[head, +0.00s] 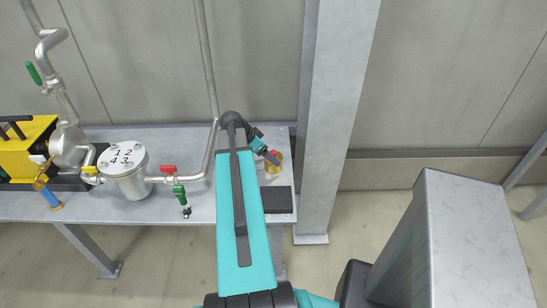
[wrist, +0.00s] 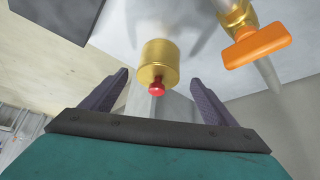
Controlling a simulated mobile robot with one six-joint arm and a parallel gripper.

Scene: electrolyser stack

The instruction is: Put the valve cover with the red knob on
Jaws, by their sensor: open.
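The valve cover (wrist: 158,62) is a brass cylinder with a red knob (wrist: 156,90) on its end. In the wrist view it is near the middle, just beyond and between my fingers, with the knob towards me. My gripper (wrist: 159,78) is open, with a dark finger on either side of the knob. I see no contact. In the head view the brass cover (head: 274,168) is at the right end of the bench, partly hidden by my gripper (head: 268,156).
An orange handle (wrist: 257,45) on a brass fitting (wrist: 235,14) is close to my right finger in the wrist view.

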